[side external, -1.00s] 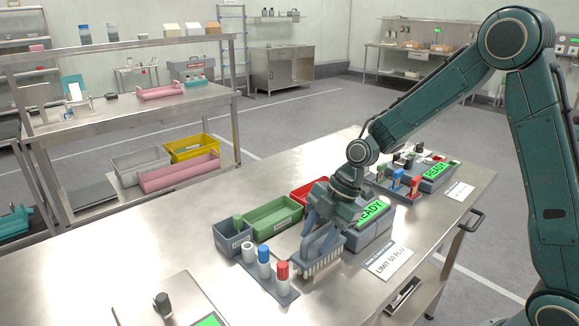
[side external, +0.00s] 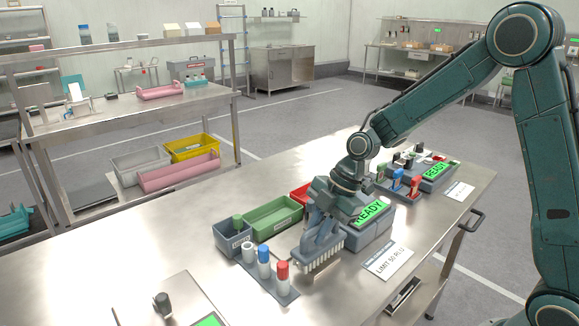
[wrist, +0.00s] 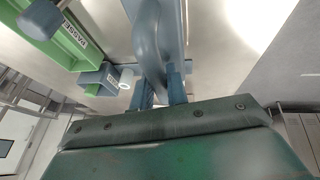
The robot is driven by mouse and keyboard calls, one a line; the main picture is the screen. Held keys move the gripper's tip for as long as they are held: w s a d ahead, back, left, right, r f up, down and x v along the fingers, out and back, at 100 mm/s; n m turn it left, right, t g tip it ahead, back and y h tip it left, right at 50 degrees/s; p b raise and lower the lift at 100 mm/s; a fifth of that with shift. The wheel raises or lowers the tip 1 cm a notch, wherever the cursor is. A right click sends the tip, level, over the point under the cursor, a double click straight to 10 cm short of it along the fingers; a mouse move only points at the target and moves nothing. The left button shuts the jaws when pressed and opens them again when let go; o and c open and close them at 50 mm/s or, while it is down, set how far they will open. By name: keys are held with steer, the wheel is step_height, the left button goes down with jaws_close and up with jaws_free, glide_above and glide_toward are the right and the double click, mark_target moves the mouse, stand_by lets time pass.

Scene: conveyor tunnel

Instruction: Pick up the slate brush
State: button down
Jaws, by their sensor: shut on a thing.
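The slate brush (side external: 323,244) is a blue-grey block with a looped handle and a row of pale bristles along its underside. It is at the front middle of the steel table in the side view, bristles down. My gripper (side external: 328,212) is shut on its handle from above and hides part of it. In the wrist view the curved handle (wrist: 150,35) runs up from between my gripper's fingers (wrist: 161,85). The bristles are close to the table top; I cannot tell how wide any gap is.
A rack (side external: 278,291) with white, blue and red capped vials stands left of the brush. A green bin (side external: 271,218), small slate bin (side external: 233,240) and red bin (side external: 300,192) are behind. A READY device (side external: 370,232) and limit card (side external: 388,261) are to the right.

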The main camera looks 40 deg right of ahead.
step_height(320, 180, up, 19)
steer(key=shift+f, duration=0.2)
stand_by(0.3)
stand_by(0.4)
steer(key=c, duration=2.1)
jaws_free()
jaws_close()
steer(key=shift+w, duration=0.1)
steer(key=w+d+m+t+h, duration=0.2)
steer(key=d+m+h, duration=0.4)
steer(key=m, duration=1.3)
steer(key=shift+w+f+h, duration=0.3)
steer(key=shift+f+h, duration=0.05)
steer(key=shift+h, duration=0.15)
